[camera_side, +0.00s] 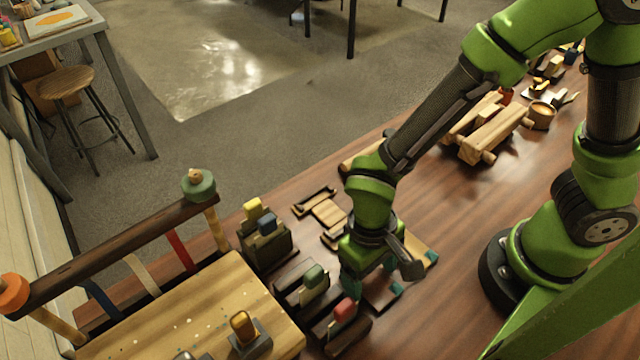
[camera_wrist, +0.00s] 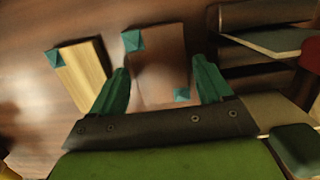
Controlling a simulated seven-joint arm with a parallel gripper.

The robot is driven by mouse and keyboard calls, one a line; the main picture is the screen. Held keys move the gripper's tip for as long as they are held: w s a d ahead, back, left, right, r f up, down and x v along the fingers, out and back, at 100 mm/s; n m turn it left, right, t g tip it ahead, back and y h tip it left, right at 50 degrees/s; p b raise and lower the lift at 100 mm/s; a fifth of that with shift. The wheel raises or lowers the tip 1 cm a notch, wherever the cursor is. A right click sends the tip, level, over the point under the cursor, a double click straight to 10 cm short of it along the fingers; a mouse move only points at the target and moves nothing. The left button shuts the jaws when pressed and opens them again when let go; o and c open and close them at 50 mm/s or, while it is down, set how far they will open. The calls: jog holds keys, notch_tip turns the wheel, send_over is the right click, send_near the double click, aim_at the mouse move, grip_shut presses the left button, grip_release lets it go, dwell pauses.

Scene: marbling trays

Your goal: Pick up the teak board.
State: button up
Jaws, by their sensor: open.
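A brown board with teal corners (camera_wrist: 160,65), which I take for the teak board, lies flat on the table in the wrist view. My gripper (camera_wrist: 161,72) is open, with one teal finger on each side of this board as seen from the wrist. I cannot tell whether the fingers touch it or are still above it. In the side view the brown board (camera_side: 383,293) shows partly, just right of my gripper (camera_side: 366,284), which hides the rest. A paler yellow board with a teal corner (camera_wrist: 83,76) lies to the left in the wrist view.
Dark wooden holders with a green-topped block (camera_side: 314,278) and a red-topped block (camera_side: 344,312) stand close left of my gripper. A dark holder with yellow and blue pieces (camera_side: 264,238) is behind.

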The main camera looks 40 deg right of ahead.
jog(key=shift+f, duration=0.25)
jog(key=shift+r, duration=0.1)
jog(key=c, duration=0.8)
